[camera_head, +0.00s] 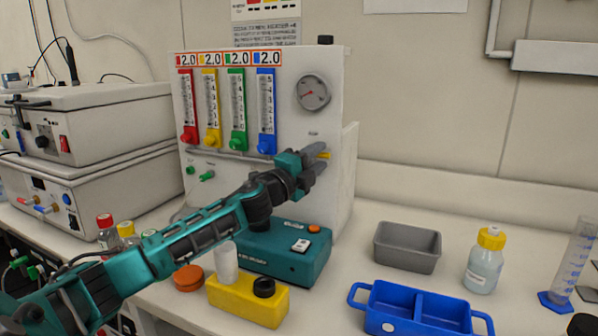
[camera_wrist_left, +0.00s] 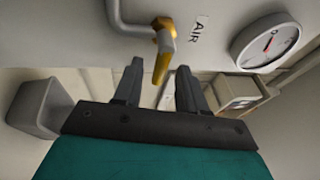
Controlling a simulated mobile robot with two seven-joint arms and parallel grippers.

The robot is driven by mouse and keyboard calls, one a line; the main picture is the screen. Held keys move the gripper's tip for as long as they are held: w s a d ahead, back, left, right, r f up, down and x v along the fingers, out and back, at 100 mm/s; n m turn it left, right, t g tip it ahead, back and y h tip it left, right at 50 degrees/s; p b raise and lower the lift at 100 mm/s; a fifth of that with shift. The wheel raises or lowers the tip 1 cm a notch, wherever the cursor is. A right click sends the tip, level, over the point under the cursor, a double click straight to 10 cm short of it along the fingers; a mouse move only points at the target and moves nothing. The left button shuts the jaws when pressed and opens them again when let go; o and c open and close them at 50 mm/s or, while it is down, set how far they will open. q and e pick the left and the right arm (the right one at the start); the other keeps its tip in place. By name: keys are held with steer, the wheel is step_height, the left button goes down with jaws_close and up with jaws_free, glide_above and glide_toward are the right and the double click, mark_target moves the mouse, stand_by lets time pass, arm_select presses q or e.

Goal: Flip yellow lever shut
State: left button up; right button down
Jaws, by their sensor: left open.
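The yellow lever (camera_wrist_left: 161,68) is on a brass-coloured valve with a grey pipe end, on the white panel beside the "AIR" label in the left wrist view. My left gripper (camera_head: 317,160) is at the right side of the panel front. In the left wrist view, my left gripper (camera_wrist_left: 158,80) is open, and the lever appears between its two fingers. I cannot tell whether either finger touches it. My right gripper is not in view.
The white gas panel (camera_head: 335,105) carries several coloured flow meters and a round gauge (camera_head: 312,93). Below my arm are a teal device (camera_head: 270,258) and a yellow block (camera_head: 235,302). A grey bin (camera_head: 407,250), blue tray (camera_head: 370,322) and yellow-capped bottle (camera_head: 484,264) stand right.

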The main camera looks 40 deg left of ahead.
arm_select(q)
steer(key=s+f+b, duration=0.2)
steer(key=s+b, duration=0.1)
steer(key=s, duration=0.9)
steer(key=shift+a+f, duration=0.15)
steer(key=shift+a, duration=0.15)
stand_by(0.4)
